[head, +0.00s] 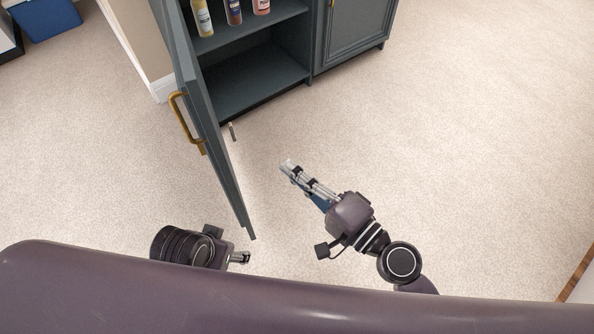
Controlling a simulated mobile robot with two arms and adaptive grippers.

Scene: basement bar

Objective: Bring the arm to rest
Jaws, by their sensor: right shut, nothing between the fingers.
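My right gripper (289,166) is shut and empty, above the carpet in the middle of the view. It points up and left, to the right of the open cabinet door (226,176) and apart from it. My left arm shows at the lower left, with only a small part of its left gripper (244,258) visible near the door's lower end. I cannot tell whether the left gripper is open or shut.
The dark grey-blue cabinet (250,85) stands at the top with its left door swung out. Several bottles (234,11) stand on its upper shelf; the lower shelf is empty. The door has a brass handle (183,122). A blue box (47,18) is at the top left. Carpet (460,150) is clear on the right.

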